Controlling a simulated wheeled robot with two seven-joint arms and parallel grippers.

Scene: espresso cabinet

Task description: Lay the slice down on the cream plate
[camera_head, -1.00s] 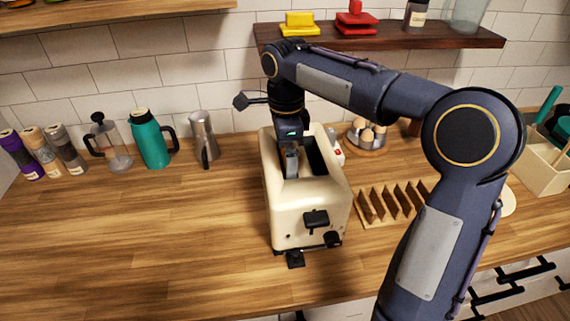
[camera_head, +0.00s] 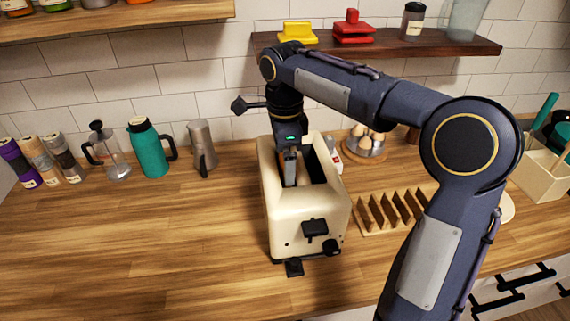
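The cream toaster (camera_head: 306,217) stands on the counter in the middle of the head view, its black lever facing the front. My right gripper (camera_head: 289,172) points down into the toaster's left slot. Its fingertips are partly hidden by the slot, so I cannot tell whether they are open or shut on something. A little tan shows in that slot in front of the fingers; I cannot make out the slice clearly. The cream plate (camera_head: 507,207) shows only as a pale edge at the right, mostly hidden behind my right arm. My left gripper is not in view.
A wooden toast rack (camera_head: 388,213) stands right of the toaster, with an egg holder (camera_head: 365,150) behind it. A moka pot (camera_head: 202,147), teal jug (camera_head: 150,147) and French press (camera_head: 108,152) stand along the back wall. The counter's left front is clear.

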